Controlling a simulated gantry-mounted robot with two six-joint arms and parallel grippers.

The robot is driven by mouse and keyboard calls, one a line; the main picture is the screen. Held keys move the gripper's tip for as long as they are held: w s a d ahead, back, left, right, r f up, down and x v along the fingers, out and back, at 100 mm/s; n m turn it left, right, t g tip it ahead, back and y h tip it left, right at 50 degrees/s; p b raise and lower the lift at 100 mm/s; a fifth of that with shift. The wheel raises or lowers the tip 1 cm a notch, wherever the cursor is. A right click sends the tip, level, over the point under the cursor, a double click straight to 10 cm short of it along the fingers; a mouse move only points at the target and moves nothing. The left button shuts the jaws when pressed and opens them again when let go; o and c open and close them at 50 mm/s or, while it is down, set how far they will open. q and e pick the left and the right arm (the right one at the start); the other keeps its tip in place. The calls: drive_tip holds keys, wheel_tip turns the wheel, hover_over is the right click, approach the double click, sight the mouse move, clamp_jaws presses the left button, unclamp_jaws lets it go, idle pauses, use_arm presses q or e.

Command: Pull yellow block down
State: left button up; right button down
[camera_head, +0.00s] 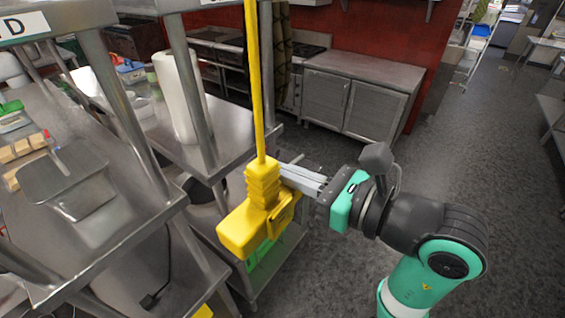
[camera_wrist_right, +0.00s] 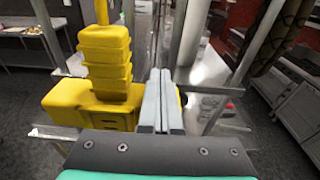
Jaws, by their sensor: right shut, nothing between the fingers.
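The yellow block (camera_head: 245,226) hangs at the lower end of a yellow vertical pole or cord (camera_head: 254,80), in the middle of the head view. It has a ribbed upper part and a wider lower part. In the right wrist view the yellow block (camera_wrist_right: 104,62) is left of the fingers. My right gripper (camera_head: 286,172) is shut and empty, with its fingertips close against the block's ribbed upper part on the right side. I cannot tell whether they touch it. In the right wrist view the shut fingers (camera_wrist_right: 157,88) lie side by side. My left gripper is not in view.
A metal shelf unit (camera_head: 145,150) with steel posts stands close on the left, holding a paper towel roll (camera_head: 180,97) and a metal container (camera_head: 68,184). A steel cabinet (camera_head: 352,92) is at the back. The floor (camera_head: 480,130) on the right is open.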

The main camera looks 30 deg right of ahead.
drive_tip(key=shift+f+b, duration=1.35)
drive_tip(key=shift+f, duration=1.5)
wheel_tip(320, 180, down, 14)
drive_tip(key=b, duration=0.7)
drive_tip(key=shift+b, duration=0.35)
wheel_tip(320, 180, down, 14)
drive_tip(key=b, duration=0.7)
